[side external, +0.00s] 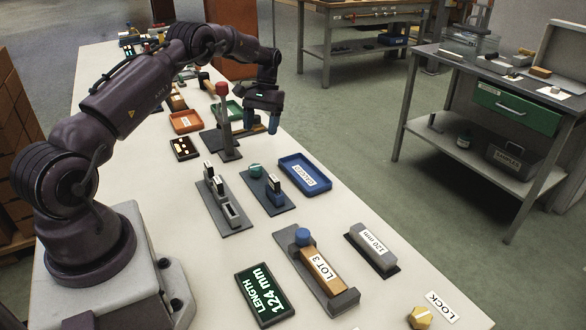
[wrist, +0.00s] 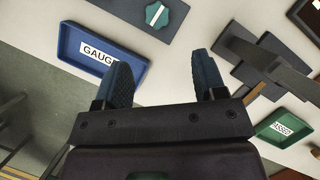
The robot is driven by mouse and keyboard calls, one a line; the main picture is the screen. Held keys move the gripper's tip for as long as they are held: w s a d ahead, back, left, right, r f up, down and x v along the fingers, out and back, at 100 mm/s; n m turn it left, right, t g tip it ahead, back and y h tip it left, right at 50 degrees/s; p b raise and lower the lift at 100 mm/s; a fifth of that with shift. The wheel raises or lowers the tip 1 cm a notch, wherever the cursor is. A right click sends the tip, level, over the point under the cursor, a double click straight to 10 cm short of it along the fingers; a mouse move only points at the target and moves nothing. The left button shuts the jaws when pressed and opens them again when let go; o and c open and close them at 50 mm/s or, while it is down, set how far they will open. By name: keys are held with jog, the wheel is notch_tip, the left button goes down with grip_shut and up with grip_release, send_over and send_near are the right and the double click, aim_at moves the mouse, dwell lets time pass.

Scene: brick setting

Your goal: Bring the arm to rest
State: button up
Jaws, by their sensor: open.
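My gripper (side external: 262,124) hangs at the end of my arm over the far part of the white bench (side external: 222,254), near the bench's right edge. In the wrist view its two blue fingers (wrist: 163,85) stand apart, with nothing between them. Below and between the fingertips I see bare bench.
A blue tray (side external: 322,190) labelled for gauges, a green tray (wrist: 288,127) and an orange tray (side external: 186,122) lie near. A wooden LOT 3 block (side external: 320,268) sits in a fixture. A LENGTH 124 mm display (side external: 264,294) and yellow LOCK knob (side external: 420,316) are at the front.

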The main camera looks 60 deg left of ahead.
jog(key=s+d+r+m+t+y, duration=0.15)
jog(key=s+d+r, duration=0.25)
jog(key=d+r, duration=0.4)
jog(key=s+d+r+m+t+y, duration=0.1)
jog(key=s+d+r+m+t, duration=0.15)
jog(key=d+r, duration=0.6)
jog(key=s+d+r+m+t, duration=0.1)
jog(key=s+d+r+t, duration=0.1)
jog(key=s+d, duration=0.4)
jog(key=s+d+r+m+t, duration=0.2)
jog(key=s+d+r+t, duration=0.1)
jog(key=s+d+r, duration=0.2)
jog(key=s+d, duration=0.2)
jog(key=s, duration=0.2)
jog(key=shift+m, duration=0.3)
